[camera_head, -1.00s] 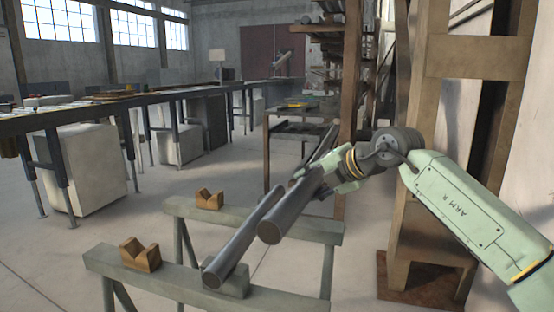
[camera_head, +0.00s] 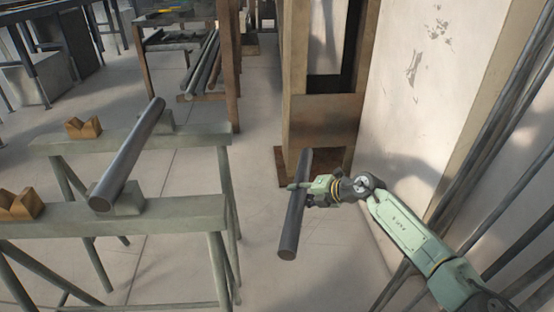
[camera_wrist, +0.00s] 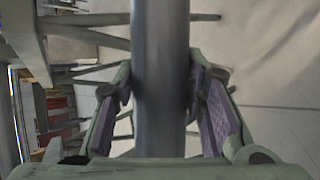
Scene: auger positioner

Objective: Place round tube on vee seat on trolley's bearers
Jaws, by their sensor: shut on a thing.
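My gripper (camera_head: 308,190) is shut on a round grey tube (camera_head: 292,228), held in the air right of the trestles. In the wrist view the tube (camera_wrist: 160,60) runs between both finger pads. Another grey tube (camera_head: 128,156) rests across the two bearers, the near bearer (camera_head: 170,213) and the far bearer (camera_head: 190,138), on grey seats (camera_head: 128,204). Two wooden vee seats stand empty to its left, one on the near bearer (camera_head: 20,205) and one on the far bearer (camera_head: 83,128).
A wooden post frame (camera_head: 318,120) and a pale wall (camera_head: 420,90) stand close by my arm. Several long bars (camera_head: 510,130) lean at the right. A rack with several tubes (camera_head: 203,65) is at the back. Floor (camera_head: 265,230) is clear between trestles and post.

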